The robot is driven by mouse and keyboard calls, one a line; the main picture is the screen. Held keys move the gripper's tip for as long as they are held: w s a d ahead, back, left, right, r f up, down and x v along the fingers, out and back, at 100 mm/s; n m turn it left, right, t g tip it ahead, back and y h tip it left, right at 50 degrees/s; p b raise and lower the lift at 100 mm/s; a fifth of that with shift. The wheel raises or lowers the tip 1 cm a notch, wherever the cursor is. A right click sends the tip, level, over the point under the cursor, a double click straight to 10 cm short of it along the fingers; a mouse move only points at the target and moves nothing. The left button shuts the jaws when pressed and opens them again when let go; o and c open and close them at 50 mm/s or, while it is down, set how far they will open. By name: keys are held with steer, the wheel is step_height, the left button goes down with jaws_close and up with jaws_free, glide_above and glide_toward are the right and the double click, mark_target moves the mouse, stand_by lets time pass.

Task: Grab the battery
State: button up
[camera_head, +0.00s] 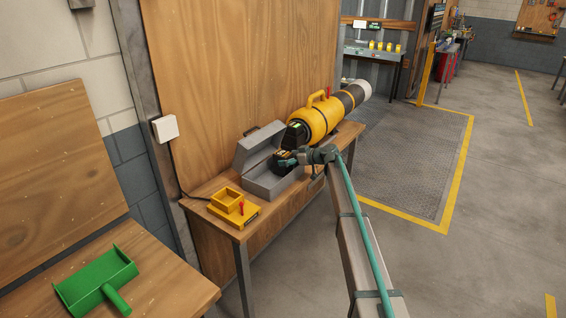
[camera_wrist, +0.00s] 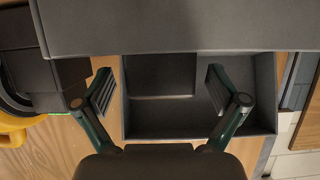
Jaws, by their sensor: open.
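My gripper (camera_head: 285,160) is over the open grey toolbox (camera_head: 268,187) on the wooden bench. In the wrist view its two fingers (camera_wrist: 160,92) are spread wide with nothing between them. The toolbox interior (camera_wrist: 215,120) shows below and between the fingers. A black block with a green light (camera_head: 297,132) sits at the near end of the yellow cylinder tool (camera_head: 318,118); it may be the battery. Black blocky parts (camera_wrist: 55,75) also show left of the fingers in the wrist view. My gripper hides part of the toolbox, and I cannot identify the battery for certain.
A green scoop-like object (camera_head: 97,281) lies on another wooden table at left. Open floor lies right of the bench.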

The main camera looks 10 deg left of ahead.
steer(key=shift+p+x, duration=0.4)
steer(key=shift+x, duration=1.15)
steer(key=c, duration=1.5)
steer(key=shift+r, duration=0.2)
